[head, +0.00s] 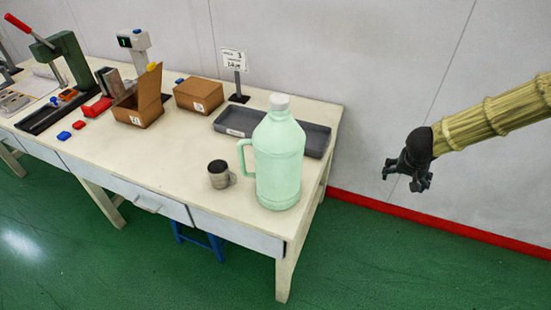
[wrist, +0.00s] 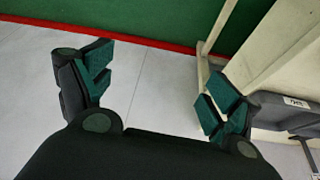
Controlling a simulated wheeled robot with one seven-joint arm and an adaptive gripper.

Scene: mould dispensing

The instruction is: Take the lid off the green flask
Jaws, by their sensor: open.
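The green flask (head: 278,160) is a large pale-green jug with a side handle. It stands upright near the right end of the table. Its grey-white lid (head: 279,102) sits on the neck. My gripper (head: 408,182) is in the air to the right of the table, well apart from the flask. In the wrist view my gripper (wrist: 155,95) has its two fingers spread wide with nothing between them. The flask and lid do not show in the wrist view.
A small dark mug (head: 219,174) stands left of the flask. A grey tray (head: 232,124) lies behind it; its labelled edge shows in the wrist view (wrist: 285,101). Boxes (head: 199,93), a sign (head: 234,62) and a green press (head: 62,55) stand further left. The table (head: 165,170) front is mostly clear.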

